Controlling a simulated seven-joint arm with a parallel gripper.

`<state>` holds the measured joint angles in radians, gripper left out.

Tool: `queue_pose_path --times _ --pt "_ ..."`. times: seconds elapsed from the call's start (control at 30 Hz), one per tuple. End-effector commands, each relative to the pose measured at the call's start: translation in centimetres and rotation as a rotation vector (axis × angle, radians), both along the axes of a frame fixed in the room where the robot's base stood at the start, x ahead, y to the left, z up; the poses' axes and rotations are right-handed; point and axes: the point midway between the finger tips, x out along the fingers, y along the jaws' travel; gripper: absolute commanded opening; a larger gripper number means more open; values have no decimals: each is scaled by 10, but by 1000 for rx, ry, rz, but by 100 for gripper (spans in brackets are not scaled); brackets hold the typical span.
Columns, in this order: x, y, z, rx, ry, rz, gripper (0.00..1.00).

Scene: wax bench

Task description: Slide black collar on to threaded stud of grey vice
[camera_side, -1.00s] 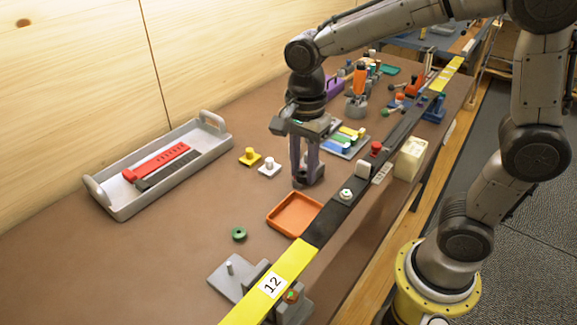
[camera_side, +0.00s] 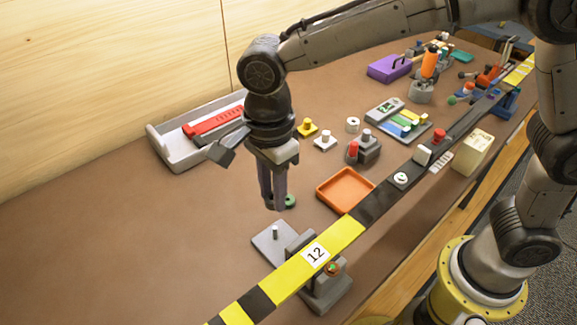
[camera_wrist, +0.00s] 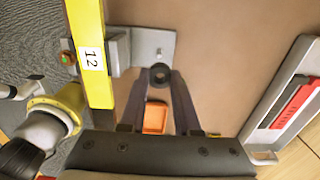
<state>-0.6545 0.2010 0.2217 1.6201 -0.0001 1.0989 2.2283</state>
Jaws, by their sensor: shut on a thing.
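My gripper (camera_side: 276,207) points down, its fingers shut on the black collar (camera_wrist: 160,69), a dark ring at the fingertips in the wrist view. In the side view the collar cannot be made out between the fingers. The grey vice (camera_side: 262,246) sits at the bench's front edge, with a flat plate and a short upright threaded stud (camera_side: 275,232). In the wrist view the vice plate (camera_wrist: 143,40) lies just beyond the collar, and the stud (camera_wrist: 159,52) shows close to the ring. The collar is apart from the stud; its height above it is hard to tell.
An orange tray (camera_side: 345,188) is to the right. A yellow-black strip (camera_side: 340,240) with a "12" label crosses the vice. A grey tote (camera_side: 165,153) stands at the back left. Bench left of the vice is clear.

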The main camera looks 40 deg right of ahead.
Motion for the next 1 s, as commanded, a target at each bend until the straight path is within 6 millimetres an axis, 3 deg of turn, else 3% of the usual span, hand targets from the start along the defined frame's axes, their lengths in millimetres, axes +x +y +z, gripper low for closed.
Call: queue_pose_path --times 0.47,1.0 --pt "-1 1 -4 0 1 3 0" --pt "-1 0 -47 -1 2 3 0"
